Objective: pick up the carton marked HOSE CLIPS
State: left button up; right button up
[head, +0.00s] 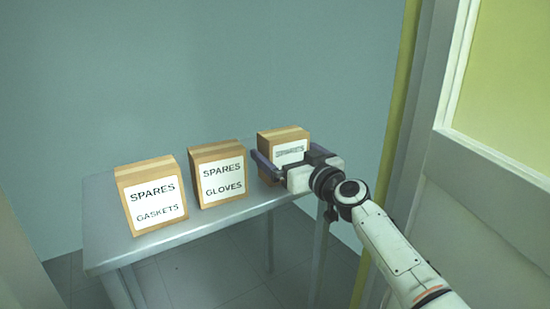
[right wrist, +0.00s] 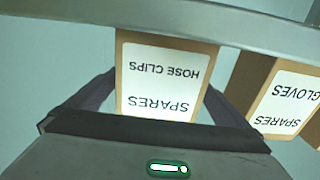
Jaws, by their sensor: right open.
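The HOSE CLIPS carton (head: 283,137) is a brown box with a white label, upright at the right end of the table. Its lower front is hidden by my right gripper (head: 282,156) in the head view. The right wrist view shows the carton (right wrist: 165,55) upside down, with its SPARES and HOSE CLIPS label readable. My right gripper (right wrist: 162,88) is open, with one finger on each side of the carton's front. I cannot tell whether the fingers touch its sides. My left gripper is not in view.
The GLOVES carton (head: 219,172) stands just left of my right gripper, and the GASKETS carton (head: 151,194) is farther left. The grey table (head: 200,230) has a narrow bare front strip. A wall is behind; a yellow-edged door (head: 480,150) is at right, near my arm.

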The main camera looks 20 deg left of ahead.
jog(key=shift+w+a, duration=0.25)
jog(key=shift+r, duration=0.15)
jog(key=c, duration=1.1)
